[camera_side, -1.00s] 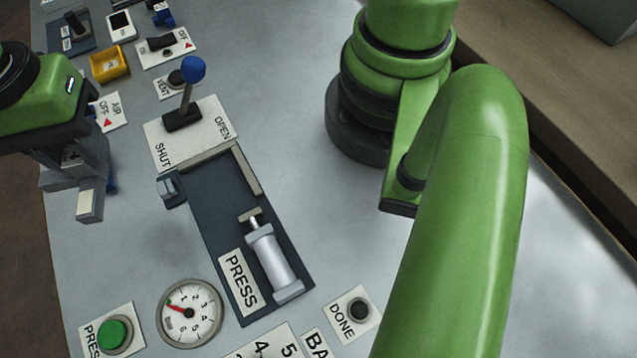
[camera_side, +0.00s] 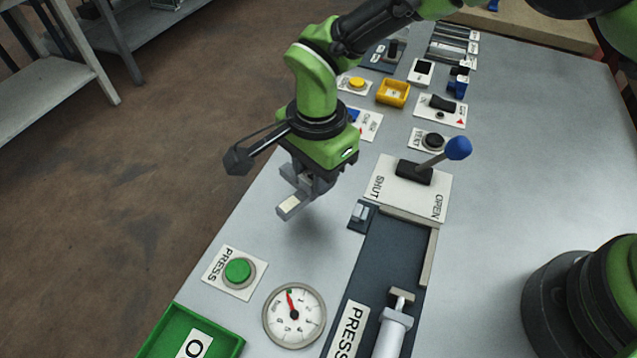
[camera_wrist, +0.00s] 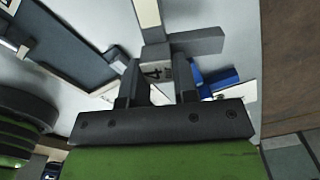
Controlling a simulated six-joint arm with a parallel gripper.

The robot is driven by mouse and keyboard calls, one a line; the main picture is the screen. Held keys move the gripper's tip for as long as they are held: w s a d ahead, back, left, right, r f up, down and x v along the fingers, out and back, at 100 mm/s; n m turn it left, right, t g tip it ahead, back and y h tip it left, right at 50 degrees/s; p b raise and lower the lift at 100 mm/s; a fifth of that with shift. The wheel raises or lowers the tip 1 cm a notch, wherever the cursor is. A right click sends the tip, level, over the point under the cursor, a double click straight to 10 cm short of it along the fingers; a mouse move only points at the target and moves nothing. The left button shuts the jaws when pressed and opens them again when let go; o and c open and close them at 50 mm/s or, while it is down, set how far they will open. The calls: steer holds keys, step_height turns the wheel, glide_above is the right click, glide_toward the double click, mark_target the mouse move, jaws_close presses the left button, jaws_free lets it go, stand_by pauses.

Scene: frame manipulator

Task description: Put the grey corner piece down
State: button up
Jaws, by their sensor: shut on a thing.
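The grey corner piece (camera_side: 293,204) is between the fingers of my gripper (camera_side: 316,180) in the side view. It has two arms, one with a pale end face. My gripper is shut on it and holds it above the table, with a soft shadow below. In the wrist view the corner piece (camera_wrist: 197,42) sits between the fingertips of my gripper (camera_wrist: 158,84). A face marked 4 shows there, and one arm runs right and a pale one runs up. The fingers hide part of it.
The dark press bed (camera_side: 385,265) lies right of the piece, with a small grey block (camera_side: 359,213) at its corner. A blue-knobbed lever (camera_side: 457,148) stands up behind. The green button (camera_side: 238,270), gauge (camera_side: 294,315) and green tray (camera_side: 190,335) are in front. Bare table lies between.

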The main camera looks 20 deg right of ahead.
steer(key=shift+f, duration=1.65)
steer(key=shift+f, duration=0.1)
steer(key=o, duration=0.9)
steer(key=shift+o, duration=0.2)
step_height(320, 180, up, 12)
steer(key=shift+d+r, duration=0.1)
steer(key=shift+r, duration=0.1)
